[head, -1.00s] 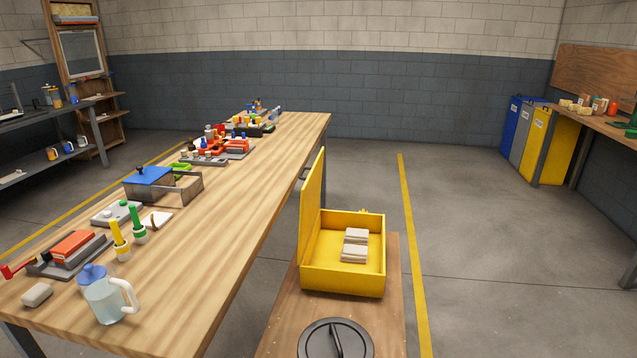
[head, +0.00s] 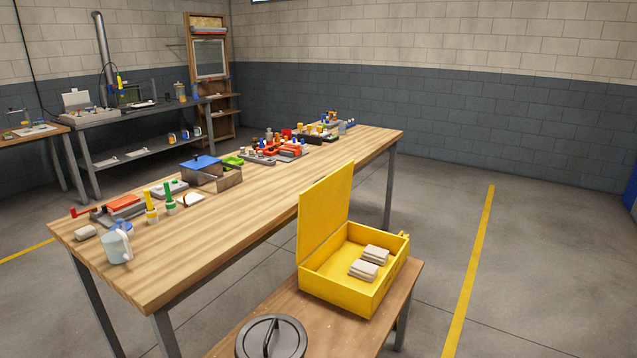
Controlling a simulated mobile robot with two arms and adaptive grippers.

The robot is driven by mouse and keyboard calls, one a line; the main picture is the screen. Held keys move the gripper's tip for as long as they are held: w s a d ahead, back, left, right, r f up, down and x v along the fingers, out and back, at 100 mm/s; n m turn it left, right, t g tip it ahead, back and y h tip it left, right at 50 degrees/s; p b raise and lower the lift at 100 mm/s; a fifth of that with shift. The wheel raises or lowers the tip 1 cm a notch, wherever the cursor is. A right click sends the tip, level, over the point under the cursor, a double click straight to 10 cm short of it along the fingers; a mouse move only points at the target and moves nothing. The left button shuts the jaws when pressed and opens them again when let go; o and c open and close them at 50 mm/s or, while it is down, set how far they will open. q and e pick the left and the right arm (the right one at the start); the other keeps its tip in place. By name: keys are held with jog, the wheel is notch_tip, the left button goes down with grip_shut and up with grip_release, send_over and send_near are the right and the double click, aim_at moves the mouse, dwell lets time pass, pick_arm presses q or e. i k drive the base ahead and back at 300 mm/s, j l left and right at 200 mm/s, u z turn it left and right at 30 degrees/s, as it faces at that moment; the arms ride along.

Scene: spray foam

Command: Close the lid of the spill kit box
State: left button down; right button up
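The yellow spill kit box (head: 345,292) stands on a low wooden bench in the head view, right of the long table. Its lid (head: 326,212) is open and stands upright along the box's left side. Two pale folded pads (head: 370,262) lie inside the box. A small yellow latch piece shows at the right rim. Neither of my grippers is in view.
The low bench (head: 240,325) also holds a round dark lid with a handle (head: 271,338) in front of the box. The long wooden table (head: 225,222) with a jug (head: 116,247), a blue-lidded pot and several tools stands to the left. The floor to the right is clear.

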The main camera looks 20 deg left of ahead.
aim_at(324, 206)
jog(key=i+l+u, duration=0.1)
jog(key=i+l, duration=0.15)
jog(key=i+l+u, duration=0.15)
jog(key=l, duration=0.35)
jog(key=i+l+u, duration=0.1)
jog(key=i+l, duration=0.2)
jog(key=l, duration=0.1)
